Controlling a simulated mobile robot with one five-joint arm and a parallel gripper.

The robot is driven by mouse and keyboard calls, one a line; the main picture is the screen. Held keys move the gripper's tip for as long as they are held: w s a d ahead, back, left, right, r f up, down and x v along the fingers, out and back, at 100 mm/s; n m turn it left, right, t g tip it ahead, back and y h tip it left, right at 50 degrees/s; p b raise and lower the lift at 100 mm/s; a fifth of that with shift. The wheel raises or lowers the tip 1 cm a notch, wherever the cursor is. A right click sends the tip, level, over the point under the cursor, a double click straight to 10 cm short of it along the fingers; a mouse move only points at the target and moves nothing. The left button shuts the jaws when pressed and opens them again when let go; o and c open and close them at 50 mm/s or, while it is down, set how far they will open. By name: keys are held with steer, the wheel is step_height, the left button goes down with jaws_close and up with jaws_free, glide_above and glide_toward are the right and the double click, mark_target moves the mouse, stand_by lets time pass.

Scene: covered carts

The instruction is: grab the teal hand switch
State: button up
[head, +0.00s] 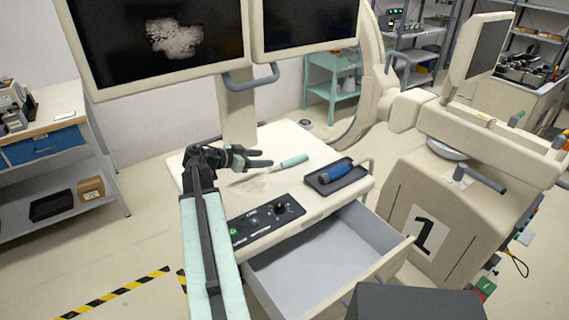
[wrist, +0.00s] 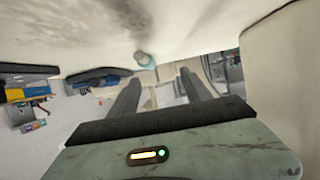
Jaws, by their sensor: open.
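The teal hand switch (head: 293,161) lies on the cream cart top in the head view, a slim teal cylinder with a pale end toward my gripper. In the wrist view its rounded teal end (wrist: 146,60) shows just beyond the fingertips, left of the middle. My gripper (head: 264,158) is over the cart top, to the left of the switch, with its fingers apart and pointing toward it. In the wrist view the space between the fingers (wrist: 160,76) is empty. The switch appears apart from both fingers.
A dark tray (head: 320,187) with a blue-handled device (head: 343,171) lies right of the switch. A control panel (head: 266,219) is at the cart's front, above an open, empty drawer (head: 318,262). Monitors (head: 160,45) hang above the cart's back. A large cream machine (head: 440,205) stands right.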

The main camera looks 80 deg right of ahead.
mark_target(290, 160)
steer(key=s, duration=0.3)
steer(key=shift+s+d+m, duration=0.25)
steer(key=shift+s+m, duration=0.05)
steer(key=shift+s, duration=0.1)
steer(key=shift+b+x, duration=0.5)
steer(key=shift+x, duration=0.5)
steer(key=shift+y, duration=0.3)
steer(key=b+x, duration=0.1)
steer(key=x, duration=0.1)
steer(key=b+x, duration=0.1)
steer(key=x, duration=0.2)
steer(key=shift+s+f, duration=0.2)
steer(key=shift+f, duration=0.15)
steer(key=shift+s+d, duration=0.15)
steer(key=shift+r, duration=0.1)
jaws_close()
step_height(290, 160, up, 10)
steer(key=p, duration=1)
